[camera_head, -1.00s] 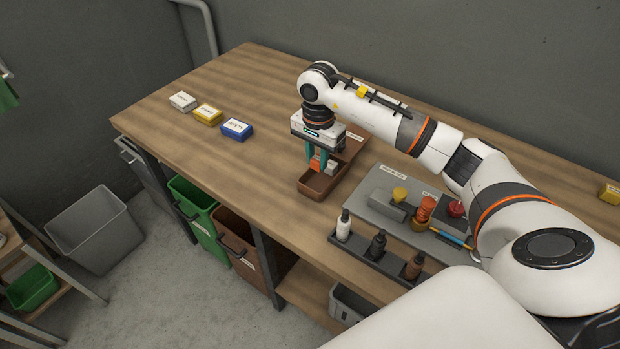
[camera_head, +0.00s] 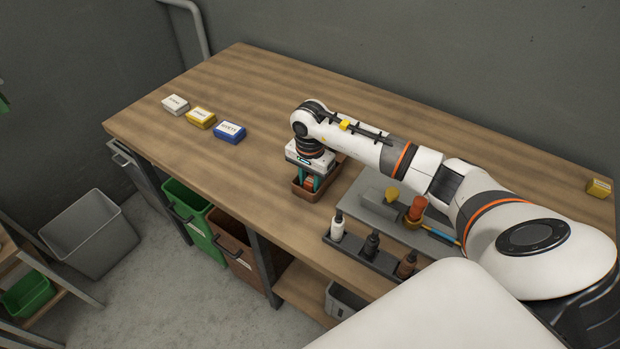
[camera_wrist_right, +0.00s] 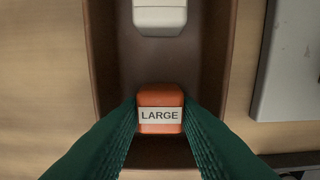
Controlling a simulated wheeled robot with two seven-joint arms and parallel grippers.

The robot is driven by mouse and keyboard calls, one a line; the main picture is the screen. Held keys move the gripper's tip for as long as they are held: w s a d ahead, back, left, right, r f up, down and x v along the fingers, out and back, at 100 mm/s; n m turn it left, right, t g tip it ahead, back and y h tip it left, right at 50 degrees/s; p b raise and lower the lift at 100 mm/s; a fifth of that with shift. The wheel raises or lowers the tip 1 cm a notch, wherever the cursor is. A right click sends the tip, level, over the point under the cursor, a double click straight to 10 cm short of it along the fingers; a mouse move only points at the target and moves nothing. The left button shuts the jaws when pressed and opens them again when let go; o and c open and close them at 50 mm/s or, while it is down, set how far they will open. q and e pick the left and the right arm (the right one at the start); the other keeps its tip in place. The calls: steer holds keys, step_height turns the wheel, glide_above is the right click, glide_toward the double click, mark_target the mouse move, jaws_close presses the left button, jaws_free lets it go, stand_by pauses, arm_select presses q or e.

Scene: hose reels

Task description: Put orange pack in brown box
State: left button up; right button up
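The orange pack (camera_head: 309,183), with a white "LARGE" label, is between the fingers of my right gripper (camera_head: 311,181). In the right wrist view both fingers press on the sides of the orange pack (camera_wrist_right: 160,99). The pack is low within the walls of the brown box (camera_head: 304,193); I cannot tell whether it touches the floor. The right wrist view shows the long brown box (camera_wrist_right: 222,60) around it, with a white pack (camera_wrist_right: 159,16) farther along inside. My arm hides part of the box in the head view. My left gripper is not in view.
White (camera_head: 175,104), yellow (camera_head: 201,117) and blue (camera_head: 230,132) packs lie at the table's left. A grey tray (camera_head: 352,207) with coloured parts and a dark rack of bottles (camera_head: 372,244) stand right of the box.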

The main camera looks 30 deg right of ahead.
mark_target(310, 181)
steer(key=shift+r, duration=0.15)
steer(key=shift+r, duration=0.2)
steer(key=shift+r+b, duration=1.6)
steer(key=shift+r, duration=4.25)
